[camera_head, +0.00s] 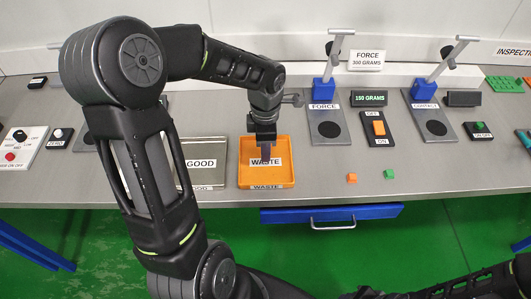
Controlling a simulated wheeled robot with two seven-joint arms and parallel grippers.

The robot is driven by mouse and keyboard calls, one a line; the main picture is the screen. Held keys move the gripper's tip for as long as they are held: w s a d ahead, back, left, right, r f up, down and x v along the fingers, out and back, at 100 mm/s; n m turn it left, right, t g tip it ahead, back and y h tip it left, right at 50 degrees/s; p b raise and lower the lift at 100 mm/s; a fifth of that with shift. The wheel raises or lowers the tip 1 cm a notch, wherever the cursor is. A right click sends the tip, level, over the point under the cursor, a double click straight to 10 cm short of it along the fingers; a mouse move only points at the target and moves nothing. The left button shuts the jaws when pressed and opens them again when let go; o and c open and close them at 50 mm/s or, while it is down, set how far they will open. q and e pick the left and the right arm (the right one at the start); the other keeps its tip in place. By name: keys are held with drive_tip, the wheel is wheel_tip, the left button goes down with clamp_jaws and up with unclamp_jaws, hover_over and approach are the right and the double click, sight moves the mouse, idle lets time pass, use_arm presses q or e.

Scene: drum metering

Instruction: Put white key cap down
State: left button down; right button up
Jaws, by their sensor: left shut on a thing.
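My left gripper (266,154) points down over the orange tray labelled WASTE (287,180). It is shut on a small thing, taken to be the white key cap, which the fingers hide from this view. I cannot tell whether the fingertips or the cap touch the tray floor. No loose white key cap shows clearly elsewhere. Part of my right arm shows at the lower right; its gripper is not in view.
The GOOD tray (200,155) is left of the WASTE tray, partly behind my arm. The FORCE stand (325,120) and CONTACT stand (432,115) are to the right.

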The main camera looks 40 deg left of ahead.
use_arm(q)
drive_tip(key=shift+f, duration=1.3)
drive_tip(key=shift+f, duration=0.1)
drive_tip(key=shift+f, duration=0.15)
drive_tip(key=c, duration=1.2)
unclamp_jaws()
drive_tip(key=shift+c, duration=0.2)
wheel_tip(320, 180, up, 12)
drive_tip(key=b, duration=0.1)
drive_tip(key=shift+r, duration=0.25)
